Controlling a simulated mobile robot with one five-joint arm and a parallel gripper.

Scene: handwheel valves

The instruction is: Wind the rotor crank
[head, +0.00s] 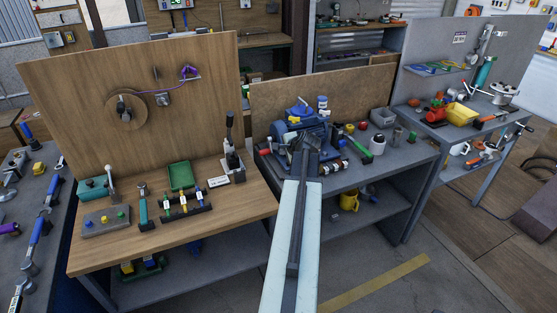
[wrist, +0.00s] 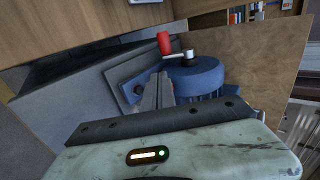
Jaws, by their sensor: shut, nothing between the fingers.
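A crank with an upright red handle (wrist: 164,42) and a short metal arm (wrist: 178,56) sits on the end of a blue motor-like housing (wrist: 205,78) in the wrist view. The housing (head: 300,124) stands on the middle bench in the head view, partly hidden behind my gripper. My gripper (head: 311,140) reaches to the housing from the front. In the wrist view the fingers (wrist: 158,82) are shut with nothing between them. Their tips are just below and left of the red handle, and look apart from it; the depth gap is hard to judge.
A tan board (head: 335,92) stands behind the middle bench. A green-headed tool (head: 376,144) and small parts lie right of the housing. The left wooden bench (head: 245,203) holds a lever stand (head: 231,160) and a green tray (head: 181,176). The floor in front is open.

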